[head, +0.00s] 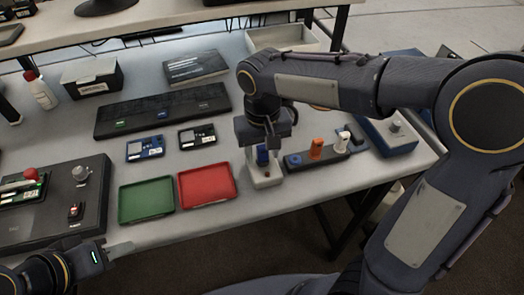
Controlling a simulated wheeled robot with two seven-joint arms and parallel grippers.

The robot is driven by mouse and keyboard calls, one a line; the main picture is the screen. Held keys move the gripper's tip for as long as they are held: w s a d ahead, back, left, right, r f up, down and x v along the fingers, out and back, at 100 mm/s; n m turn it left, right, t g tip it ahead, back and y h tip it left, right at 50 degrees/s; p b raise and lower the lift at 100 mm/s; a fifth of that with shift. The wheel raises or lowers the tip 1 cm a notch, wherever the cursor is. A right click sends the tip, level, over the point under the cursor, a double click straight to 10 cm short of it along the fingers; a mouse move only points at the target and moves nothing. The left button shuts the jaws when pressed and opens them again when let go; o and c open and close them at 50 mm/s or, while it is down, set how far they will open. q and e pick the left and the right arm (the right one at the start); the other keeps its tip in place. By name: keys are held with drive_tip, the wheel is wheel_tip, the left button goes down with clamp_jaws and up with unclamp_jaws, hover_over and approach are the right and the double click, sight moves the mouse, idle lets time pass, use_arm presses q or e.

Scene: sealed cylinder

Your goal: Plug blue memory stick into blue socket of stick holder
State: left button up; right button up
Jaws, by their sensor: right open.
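A blue piece, which looks like the blue memory stick (262,158), stands upright at a small pale block (265,180) near the table's front edge. My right gripper (264,147) points down right over it, with its fingers open around or just above the blue piece; I cannot tell which. To the right is a dark bar (296,163), likely the stick holder, with an orange stick (316,148) and a white stick (341,143) standing in it. Its blue socket is too small to make out. My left gripper (122,248) is at the lower left, away from these things.
A green tray (146,201) and a red tray (207,186) lie left of the pale block. A blue box (388,138) with a grey knob stands right of the bar. Two small devices and a long black panel (160,110) lie behind. My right arm crosses above the right side.

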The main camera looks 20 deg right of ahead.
sight(262, 146)
idle(0.5)
clamp_jaws()
drive_tip(key=shift+r+p, duration=0.15)
drive_tip(key=shift+p, duration=0.15)
drive_tip(key=shift+r+p, duration=2.7)
drive_tip(key=shift+r, duration=0.2)
